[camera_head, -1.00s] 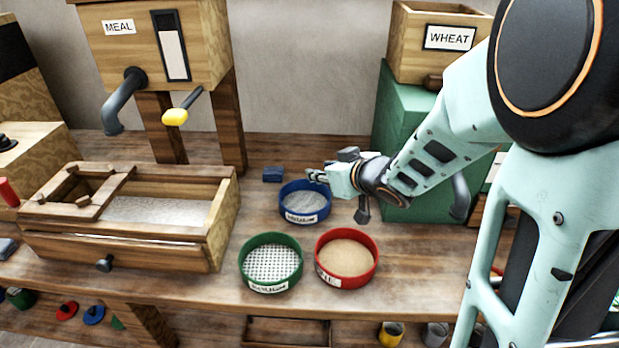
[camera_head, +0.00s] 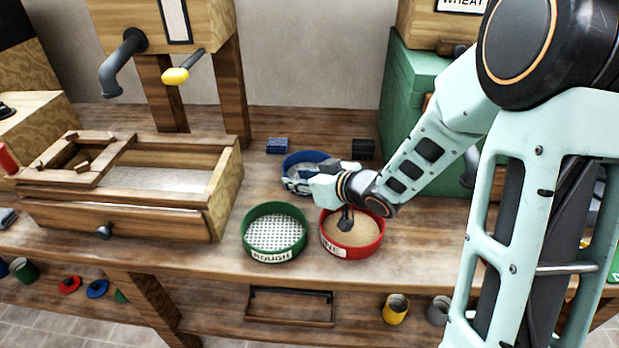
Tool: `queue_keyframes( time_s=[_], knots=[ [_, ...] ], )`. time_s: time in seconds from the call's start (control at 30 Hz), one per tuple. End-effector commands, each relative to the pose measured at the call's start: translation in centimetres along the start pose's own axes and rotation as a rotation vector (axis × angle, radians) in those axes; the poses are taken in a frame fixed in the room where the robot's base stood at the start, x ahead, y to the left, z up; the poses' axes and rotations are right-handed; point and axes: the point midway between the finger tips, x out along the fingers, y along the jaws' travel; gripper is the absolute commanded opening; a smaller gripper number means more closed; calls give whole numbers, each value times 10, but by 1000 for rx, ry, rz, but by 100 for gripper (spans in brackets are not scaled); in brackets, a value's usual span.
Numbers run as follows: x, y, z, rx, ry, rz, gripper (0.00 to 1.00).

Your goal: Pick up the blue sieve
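The blue sieve (camera_head: 301,157) is a round blue ring with a pale mesh, standing on the wooden bench behind the red sieve. My gripper (camera_head: 292,180) reaches in from the right, with its fingers at the near side of the blue sieve. The gripper covers the sieve's front wall and label. I cannot tell whether the fingers touch the rim or how far apart they are. The green sieve (camera_head: 247,229) with a "ROUGH" label and the red sieve (camera_head: 378,240) with tan mesh stand in front, partly under my wrist.
A wooden trough (camera_head: 222,187) stands left of the sieves. A blue block (camera_head: 277,145) and a dark block (camera_head: 363,149) lie behind. A green chest (camera_head: 408,80) stands at the right. The bench's front strip is clear.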

Motion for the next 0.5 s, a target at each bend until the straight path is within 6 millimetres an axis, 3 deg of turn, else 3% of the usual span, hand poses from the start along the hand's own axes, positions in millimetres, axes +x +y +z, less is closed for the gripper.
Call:
queue_keyframes(
  time_s=[0.2, 0.5],
  knots=[
    [34, -1, 2, 0, 0, -2, 29],
    [38, 0, 0, 1, -1, 1, 29]
  ],
)
